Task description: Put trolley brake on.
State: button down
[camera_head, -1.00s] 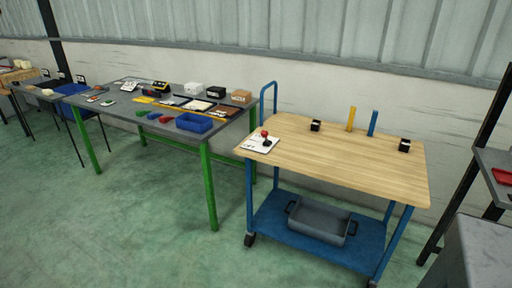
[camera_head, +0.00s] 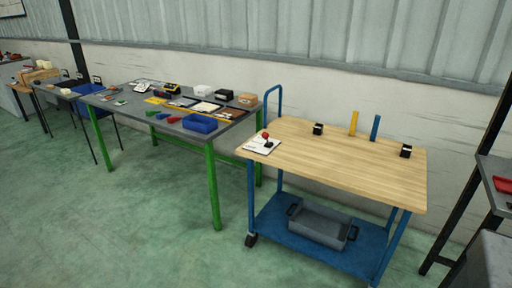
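The trolley (camera_head: 345,165) has a wooden top, blue legs, a blue push handle (camera_head: 273,92) at its left end and a blue lower shelf (camera_head: 275,226). A black caster (camera_head: 251,240) shows at its front left leg. Any brake lever on it is too small to make out. On the top's left corner is a white plate with a black lever (camera_head: 266,142) that has a red knob; the lever looks roughly upright. My gripper is not in view.
A grey bin (camera_head: 320,226) sits on the lower shelf. Two black blocks (camera_head: 318,129), a yellow post (camera_head: 353,123) and a blue post (camera_head: 375,127) stand at the trolley's back. A green-legged table (camera_head: 213,187) with many items stands left. Green floor (camera_head: 130,230) is clear in front.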

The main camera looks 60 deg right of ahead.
aim_at(265, 135)
jog(key=z, duration=0.15)
jog(key=i, duration=0.95)
jog(key=u, duration=0.1)
